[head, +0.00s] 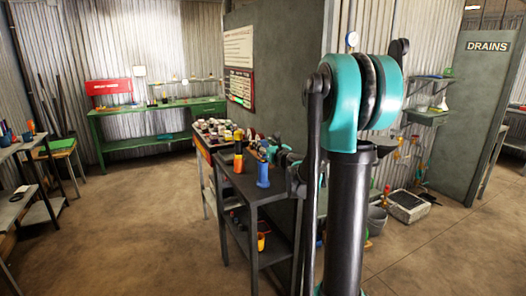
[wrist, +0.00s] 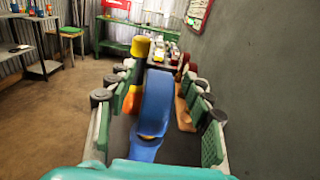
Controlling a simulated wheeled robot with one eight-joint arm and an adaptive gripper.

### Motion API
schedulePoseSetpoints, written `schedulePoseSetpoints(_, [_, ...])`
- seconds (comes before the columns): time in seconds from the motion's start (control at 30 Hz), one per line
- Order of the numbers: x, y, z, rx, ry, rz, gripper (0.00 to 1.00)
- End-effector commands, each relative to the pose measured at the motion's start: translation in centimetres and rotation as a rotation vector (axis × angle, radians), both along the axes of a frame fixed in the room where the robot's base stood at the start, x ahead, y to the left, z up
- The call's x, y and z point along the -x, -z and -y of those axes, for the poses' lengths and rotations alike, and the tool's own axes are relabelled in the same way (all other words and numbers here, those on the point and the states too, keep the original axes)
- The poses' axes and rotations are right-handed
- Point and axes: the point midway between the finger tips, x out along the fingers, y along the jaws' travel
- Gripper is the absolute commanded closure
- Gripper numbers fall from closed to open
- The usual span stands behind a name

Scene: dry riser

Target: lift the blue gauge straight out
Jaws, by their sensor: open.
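The blue gauge (wrist: 157,103) shows in the wrist view as a tall rounded blue piece in the middle of the picture. A blue base lies below it. In the head view the blue piece (head: 263,174) stands upright on the dark table, near its right side. My gripper (wrist: 158,75) is open, with one green-padded finger on each side of the blue gauge. Gaps show between the gauge and both fingers. In the head view my gripper (head: 277,153) is at the table, partly hidden behind my arm. How the gauge is seated below is hidden.
An orange piece with a yellow top (head: 238,150) stands just left of the gauge; it shows behind it in the wrist view (wrist: 140,46). A tray of small coloured items (head: 216,130) lies farther back. A grey wall panel (head: 270,70) rises close on the right.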

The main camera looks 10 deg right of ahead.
Motion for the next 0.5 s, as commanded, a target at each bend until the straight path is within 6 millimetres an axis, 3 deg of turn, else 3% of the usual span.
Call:
schedulePoseSetpoints(0.27, [-3.6,0.3,-1.2,0.000,-0.001,0.000,0.49])
schedulePoseSetpoints(0.5, [-4.0,0.3,-1.3,0.000,-0.001,0.000,0.49])
